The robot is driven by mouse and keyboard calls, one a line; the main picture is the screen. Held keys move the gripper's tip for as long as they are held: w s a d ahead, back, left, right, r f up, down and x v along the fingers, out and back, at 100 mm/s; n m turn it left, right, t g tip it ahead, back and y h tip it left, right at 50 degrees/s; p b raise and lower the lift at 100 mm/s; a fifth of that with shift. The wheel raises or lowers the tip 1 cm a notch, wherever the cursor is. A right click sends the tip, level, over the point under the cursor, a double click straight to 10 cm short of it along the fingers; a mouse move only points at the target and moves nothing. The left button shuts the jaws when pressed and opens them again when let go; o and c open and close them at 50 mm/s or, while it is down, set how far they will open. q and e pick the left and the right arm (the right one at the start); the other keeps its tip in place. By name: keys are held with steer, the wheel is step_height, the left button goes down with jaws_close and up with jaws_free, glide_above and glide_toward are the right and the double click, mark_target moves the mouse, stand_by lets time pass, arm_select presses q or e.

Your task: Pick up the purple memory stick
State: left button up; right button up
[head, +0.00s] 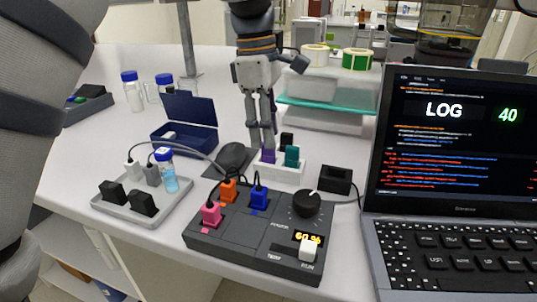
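The purple memory stick (268,157) stands upright in a white holder (284,174), beside a teal stick (292,156) and a black stick (287,139). My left gripper (263,146) points down from above, with its fingertips at the top of the purple stick. The fingers are close together and hide the upper part of the stick. I cannot tell whether they touch it or stand around it. My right gripper is not in view.
A dark control box (255,243) with coloured plugs and a knob stands in front of the holder. A laptop (450,170) is at the right, a black mouse (235,157) just left of the holder. A grey tray (130,210) and open blue case (186,135) lie left.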

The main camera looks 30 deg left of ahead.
mark_target(268, 156)
arm_select(q)
steer(key=f, duration=0.2)
steer(key=shift+s+d+f, duration=0.25)
steer(key=shift+s+f, duration=0.05)
steer(key=shift+w+f, duration=0.15)
steer(key=shift+f, duration=0.25)
jaws_close()
